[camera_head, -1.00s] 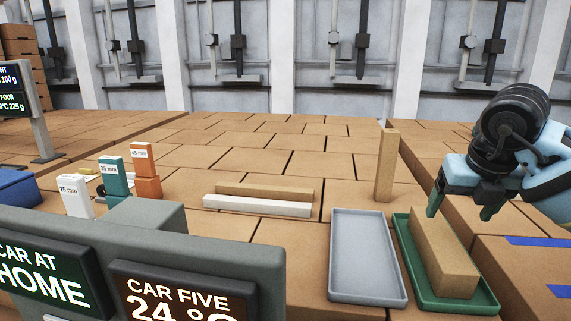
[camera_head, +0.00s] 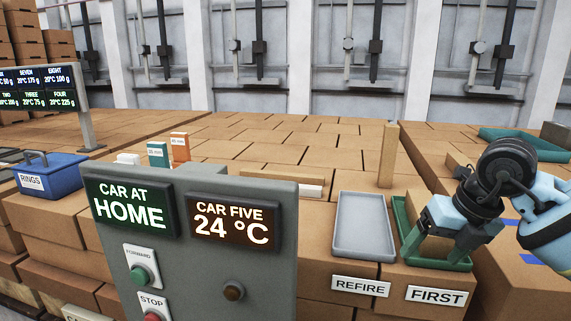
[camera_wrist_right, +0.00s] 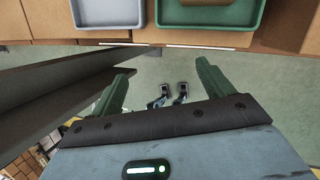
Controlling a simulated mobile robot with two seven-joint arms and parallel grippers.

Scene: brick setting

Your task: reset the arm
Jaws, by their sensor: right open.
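My right gripper (camera_head: 433,253) is in front of the green tray (camera_head: 458,265) in the head view, overlapping it in the picture. Its jaws are apart. In the right wrist view the two green fingers (camera_wrist_right: 164,72) are spread with nothing between them, and floor shows beyond. The tan brick in the green tray is mostly hidden behind my gripper in the head view; its near end shows at the top of the right wrist view (camera_wrist_right: 205,2). My left gripper is not in view.
A grey control panel (camera_head: 190,270) stands in front at left. An upright tan brick (camera_head: 389,155) stands behind the trays. A blue bin (camera_head: 50,178) is far left.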

